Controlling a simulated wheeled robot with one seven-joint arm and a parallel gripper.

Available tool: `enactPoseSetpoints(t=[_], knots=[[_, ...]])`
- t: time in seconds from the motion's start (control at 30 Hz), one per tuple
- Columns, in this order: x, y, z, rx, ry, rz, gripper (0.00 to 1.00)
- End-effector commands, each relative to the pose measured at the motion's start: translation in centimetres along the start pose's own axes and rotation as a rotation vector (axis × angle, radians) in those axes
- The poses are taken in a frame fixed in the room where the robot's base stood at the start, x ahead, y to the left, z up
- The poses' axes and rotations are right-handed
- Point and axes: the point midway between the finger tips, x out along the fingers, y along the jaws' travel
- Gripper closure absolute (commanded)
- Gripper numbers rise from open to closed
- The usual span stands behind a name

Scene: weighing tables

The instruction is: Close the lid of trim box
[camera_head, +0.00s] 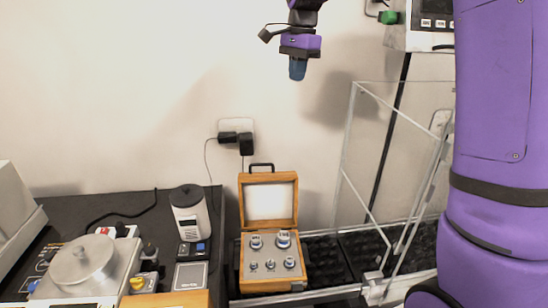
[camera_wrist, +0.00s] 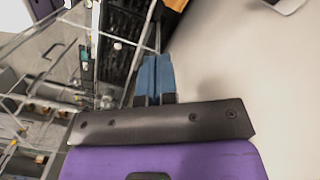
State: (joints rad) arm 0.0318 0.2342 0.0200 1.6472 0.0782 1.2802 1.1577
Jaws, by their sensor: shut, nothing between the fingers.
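The trim box is a wooden case (camera_head: 241,272) in the head view, standing on the dark surface at lower centre. Its lid (camera_head: 295,200) is open and stands upright at the back, with a pale inner panel and a dark handle on top. An orange-brown edge at the top of the wrist view cannot be identified surely.
A clear-walled enclosure (camera_head: 345,150) stands right of the box. A round-pan balance (camera_head: 82,262), a grey-white canister (camera_head: 190,212) and a small scale (camera_head: 191,275) are on the left table. A wall socket with black plugs (camera_head: 236,138) is behind the lid. The air above the box is clear.

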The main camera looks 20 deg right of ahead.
Motion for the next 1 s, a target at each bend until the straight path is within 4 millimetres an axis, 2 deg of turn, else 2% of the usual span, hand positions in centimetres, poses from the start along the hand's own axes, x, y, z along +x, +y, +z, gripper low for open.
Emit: enactPoseSetpoints(t=[0.03,0.2,0.37,0.6,0.8,1.0], knots=[[1.1,-1.5,-0.8,0.046,-0.012,0.02,1.0],[4.3,-5.7,-2.8,0.213,-0.044,0.08,1.0],[7.9,-9.2,-4.7,0.37,-0.066,0.142,1.0],[14.4,-13.6,-7.2,0.604,-0.084,0.242,1.0],[19.4,-15.9,-8.8,0.767,-0.084,0.314,1.0],[21.9,-16.8,-9.5,0.845,-0.081,0.349,1.0]])
